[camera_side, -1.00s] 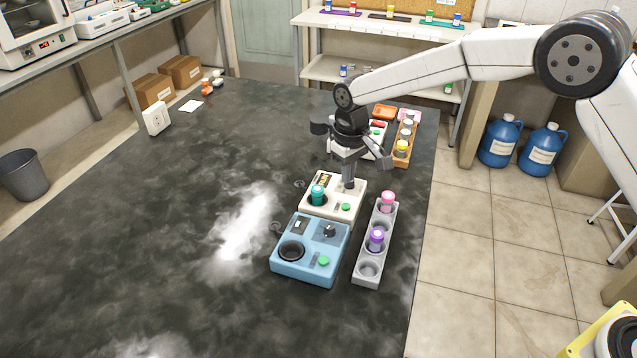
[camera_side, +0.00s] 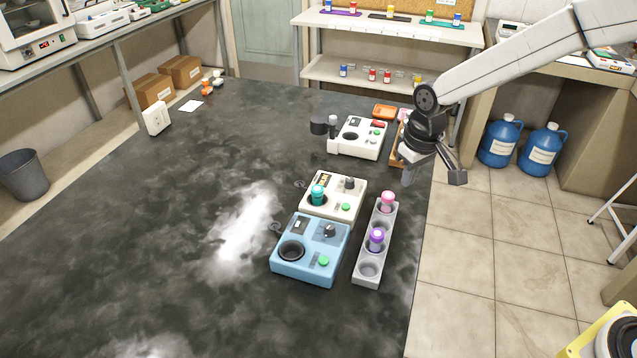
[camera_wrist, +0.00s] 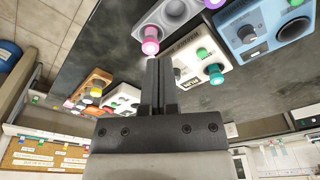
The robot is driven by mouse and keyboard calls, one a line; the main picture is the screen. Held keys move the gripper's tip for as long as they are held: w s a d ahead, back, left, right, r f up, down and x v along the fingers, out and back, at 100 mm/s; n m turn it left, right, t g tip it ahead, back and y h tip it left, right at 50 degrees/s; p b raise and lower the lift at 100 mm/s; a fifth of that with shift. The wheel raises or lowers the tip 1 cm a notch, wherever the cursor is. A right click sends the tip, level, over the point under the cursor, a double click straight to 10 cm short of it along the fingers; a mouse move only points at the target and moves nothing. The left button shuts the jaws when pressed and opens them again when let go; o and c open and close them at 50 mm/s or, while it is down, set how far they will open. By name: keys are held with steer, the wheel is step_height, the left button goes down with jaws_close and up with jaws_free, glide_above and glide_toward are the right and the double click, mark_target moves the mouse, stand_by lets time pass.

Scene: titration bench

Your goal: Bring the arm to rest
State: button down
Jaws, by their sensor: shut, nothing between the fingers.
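My gripper (camera_side: 407,181) is shut and empty, held in the air near the right edge of the dark bench. In the wrist view its closed fingers (camera_wrist: 158,62) point toward the bench devices. A cream device (camera_side: 333,209) holds a teal-capped vial (camera_side: 318,195) and has a grey knob and a green button. A blue device (camera_side: 310,257) stands in front of it with an empty round well. A grey rack (camera_side: 368,279) holds a pink-capped vial (camera_side: 387,201) and a purple-capped vial (camera_side: 376,239); its front hole is empty.
Another cream device (camera_side: 361,139) stands farther back, with an orange tray (camera_side: 385,111) behind it. An orange rack (camera_wrist: 88,91) is partly hidden behind my gripper in the side view. The left of the bench (camera_side: 120,250) is clear. Blue jugs (camera_side: 500,143) stand on the floor at right.

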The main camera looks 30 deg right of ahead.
steer(key=s+d, duration=0.3)
steer(key=s, duration=0.5)
steer(key=s+d+m+t, duration=0.1)
steer(key=s+d, duration=0.3)
steer(key=s, duration=0.4)
steer(key=shift+s+f+m, duration=0.3)
steer(key=shift+f, duration=0.05)
stand_by(6.0)
